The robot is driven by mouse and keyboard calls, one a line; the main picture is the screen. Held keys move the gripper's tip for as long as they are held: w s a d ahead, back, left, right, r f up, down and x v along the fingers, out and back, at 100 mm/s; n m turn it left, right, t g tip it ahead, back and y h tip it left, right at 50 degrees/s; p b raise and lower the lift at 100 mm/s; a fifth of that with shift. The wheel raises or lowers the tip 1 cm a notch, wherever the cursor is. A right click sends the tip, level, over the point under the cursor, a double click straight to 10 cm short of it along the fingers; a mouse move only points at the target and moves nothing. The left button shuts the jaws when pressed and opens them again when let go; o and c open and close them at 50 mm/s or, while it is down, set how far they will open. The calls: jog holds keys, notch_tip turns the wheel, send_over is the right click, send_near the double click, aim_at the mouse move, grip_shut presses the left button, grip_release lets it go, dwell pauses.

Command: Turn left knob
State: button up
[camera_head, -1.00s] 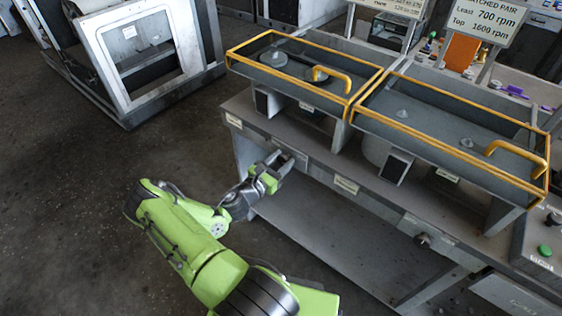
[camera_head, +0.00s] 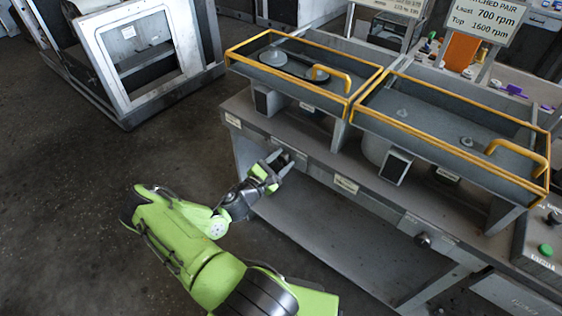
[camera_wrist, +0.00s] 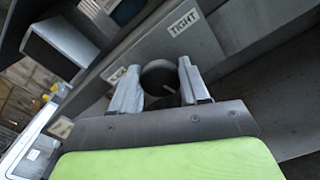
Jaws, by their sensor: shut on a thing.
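The left knob (camera_wrist: 160,77) is a dark round knob on the front panel, seen between my fingers in the wrist view. A pale mark shows on its face. My gripper (camera_wrist: 158,70) has one finger on each side of the knob and is shut on it. In the head view my gripper (camera_head: 282,160) is at the left part of the bench front and hides most of the knob. A label reading TIGHT (camera_wrist: 184,23) is above the knob in the wrist view. Another label (camera_wrist: 118,75) is partly hidden behind the left finger.
The right knob (camera_head: 423,240) sticks out of the same bench front. Two grey trays with yellow rails (camera_head: 350,98) stand on the bench top. The shelf (camera_head: 330,235) below is bare. A white-framed cabinet (camera_head: 105,60) stands back left. The floor at left is clear.

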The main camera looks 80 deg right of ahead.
jog(key=o, duration=1.1)
jog(key=shift+c, duration=0.2)
jog(key=p+v, duration=0.1)
jog(key=v, duration=1.4)
jog(key=shift+w+a, duration=0.2)
jog(key=shift+a, duration=0.15)
